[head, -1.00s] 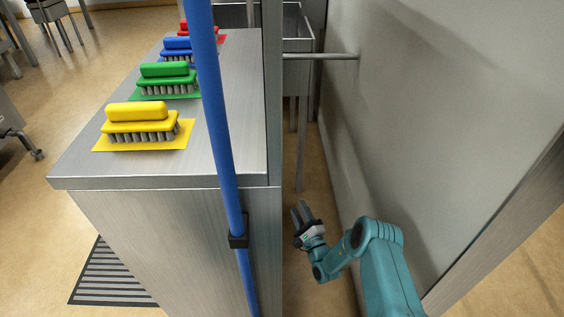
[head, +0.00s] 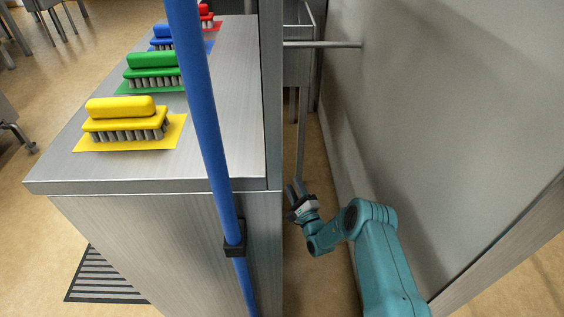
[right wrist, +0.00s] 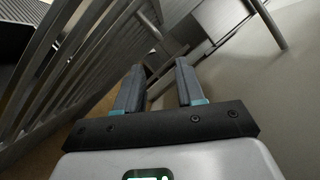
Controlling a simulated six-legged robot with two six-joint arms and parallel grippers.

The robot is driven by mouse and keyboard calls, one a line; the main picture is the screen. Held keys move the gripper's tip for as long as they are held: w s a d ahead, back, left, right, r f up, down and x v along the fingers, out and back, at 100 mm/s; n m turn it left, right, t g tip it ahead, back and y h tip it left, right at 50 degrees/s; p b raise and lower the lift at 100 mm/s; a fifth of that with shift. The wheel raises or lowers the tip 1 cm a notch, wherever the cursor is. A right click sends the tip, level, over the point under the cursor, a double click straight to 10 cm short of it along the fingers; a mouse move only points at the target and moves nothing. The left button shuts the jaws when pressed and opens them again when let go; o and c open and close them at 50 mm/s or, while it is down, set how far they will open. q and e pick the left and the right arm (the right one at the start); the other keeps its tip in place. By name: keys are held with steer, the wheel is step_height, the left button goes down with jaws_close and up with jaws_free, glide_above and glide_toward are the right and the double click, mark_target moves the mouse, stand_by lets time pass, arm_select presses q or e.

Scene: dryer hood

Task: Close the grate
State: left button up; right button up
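A slatted metal panel, which looks like the grate (right wrist: 50,75), fills the left of the right wrist view. I cannot clearly make out the grate in the head view, nor tell how far it stands open. My right gripper (head: 294,187) is low in the gap between the steel counter and the large grey panel at right. Its fingers also show in the right wrist view (right wrist: 160,72). They are apart with nothing between them, to the right of the slats, with no visible contact. My left gripper is not in view.
A steel counter (head: 225,120) bears yellow (head: 122,120), green (head: 152,70), blue and red brushes. A blue pole (head: 208,130) stands before it. A grey panel (head: 430,110) with a horizontal bar (head: 335,44) bounds the right side. A striped floor panel (head: 105,277) lies lower left.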

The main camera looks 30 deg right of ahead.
steer(key=b+x, duration=0.5)
steer(key=x, duration=0.7)
steer(key=shift+a, duration=0.1)
jaws_close()
